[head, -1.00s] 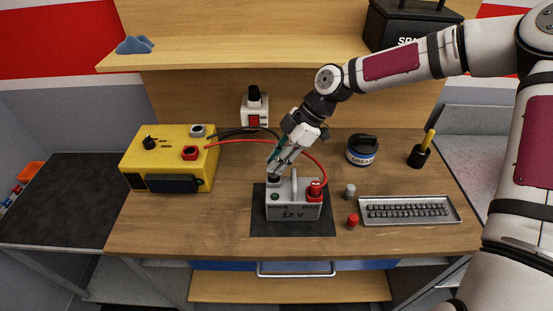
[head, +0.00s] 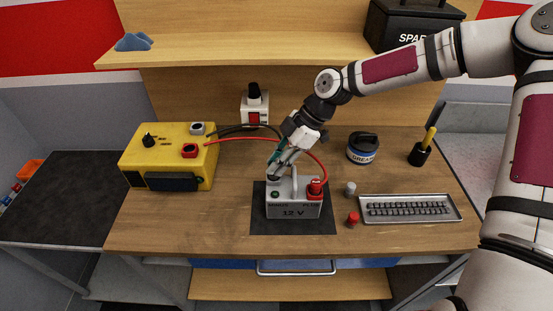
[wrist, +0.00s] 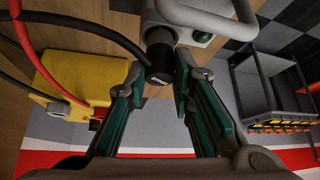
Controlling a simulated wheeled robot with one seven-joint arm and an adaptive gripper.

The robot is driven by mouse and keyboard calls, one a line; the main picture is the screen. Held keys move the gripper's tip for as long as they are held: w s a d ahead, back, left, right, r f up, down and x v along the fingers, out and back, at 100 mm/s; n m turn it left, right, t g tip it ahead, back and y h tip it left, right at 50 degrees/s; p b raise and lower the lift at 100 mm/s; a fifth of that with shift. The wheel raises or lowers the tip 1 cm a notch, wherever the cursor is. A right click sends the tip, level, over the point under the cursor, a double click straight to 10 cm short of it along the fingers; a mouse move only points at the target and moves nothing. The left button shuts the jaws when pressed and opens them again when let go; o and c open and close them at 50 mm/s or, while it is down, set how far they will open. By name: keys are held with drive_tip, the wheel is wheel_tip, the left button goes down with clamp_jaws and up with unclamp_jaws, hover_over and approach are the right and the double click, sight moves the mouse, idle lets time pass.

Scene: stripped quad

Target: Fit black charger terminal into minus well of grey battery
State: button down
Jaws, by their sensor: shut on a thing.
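The grey 12 V battery (head: 292,210) stands on a dark mat, with a red terminal (head: 316,188) at its plus side. My gripper (head: 273,173) is over its left, minus side and is shut on the black charger terminal (wrist: 160,68), which shows between the fingertips in the wrist view. The terminal's far end meets the round grey minus well (wrist: 158,33). It looks lined up or partly in, but the depth cannot be told. In the head view my fingers mostly hide the terminal. A black cable (head: 235,128) runs to it.
The yellow charger (head: 165,165) stands at the left, with a red cable (head: 310,150) arching behind my gripper to the plus side. The front left worktop is clear.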

drive_tip(key=shift+f, duration=0.7)
drive_tip(key=c, duration=1.3)
unclamp_jaws()
drive_tip(key=shift+d+r, duration=0.1)
drive_tip(key=v, duration=1.1)
drive_tip(key=shift+d+r, duration=0.2)
drive_tip(key=shift+r, duration=0.1)
